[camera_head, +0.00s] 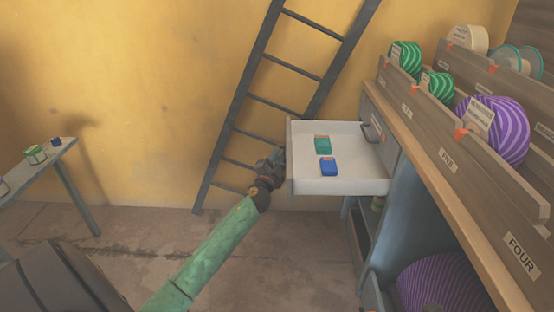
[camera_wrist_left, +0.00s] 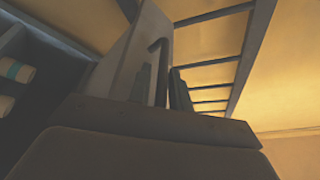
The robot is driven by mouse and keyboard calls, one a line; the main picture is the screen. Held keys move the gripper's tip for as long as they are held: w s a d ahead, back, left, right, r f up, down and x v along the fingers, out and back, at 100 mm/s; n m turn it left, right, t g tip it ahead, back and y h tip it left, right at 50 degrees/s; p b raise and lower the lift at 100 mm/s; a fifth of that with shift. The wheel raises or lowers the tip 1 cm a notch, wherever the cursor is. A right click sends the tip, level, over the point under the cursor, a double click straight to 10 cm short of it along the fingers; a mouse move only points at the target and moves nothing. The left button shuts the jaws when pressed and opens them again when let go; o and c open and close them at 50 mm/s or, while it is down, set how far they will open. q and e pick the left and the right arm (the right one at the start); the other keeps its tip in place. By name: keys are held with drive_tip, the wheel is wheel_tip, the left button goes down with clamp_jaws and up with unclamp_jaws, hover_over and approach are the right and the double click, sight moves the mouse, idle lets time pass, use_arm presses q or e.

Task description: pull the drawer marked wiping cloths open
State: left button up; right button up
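A pale drawer (camera_head: 355,183) stands pulled well out of the workbench on the right, its front facing left. Inside lie a green pack (camera_head: 322,145) and a blue pack (camera_head: 328,167). The front's marking is turned away, so I cannot read it. My left gripper (camera_head: 274,164) is at the outer face of the drawer front. In the left wrist view, the dark handle (camera_wrist_left: 159,68) stands between the fingers of my left gripper (camera_wrist_left: 162,88), which sit close on both sides of it. My right gripper is not in view.
The bench top (camera_head: 440,185) carries labelled wooden bins with green and purple striped spools (camera_head: 496,128). A ladder (camera_head: 232,150) leans on the yellow wall behind the drawer. A side table (camera_head: 65,150) with small tins stands at left. The floor between is clear.

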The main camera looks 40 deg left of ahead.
use_arm(q)
drive_tip(key=shift+s, duration=0.1)
drive_tip(key=v, duration=0.7)
drive_tip(key=shift+s+p, duration=0.3)
drive_tip(key=shift+p, duration=0.05)
drive_tip(key=shift+d+f, duration=0.1)
drive_tip(key=shift+f, duration=0.05)
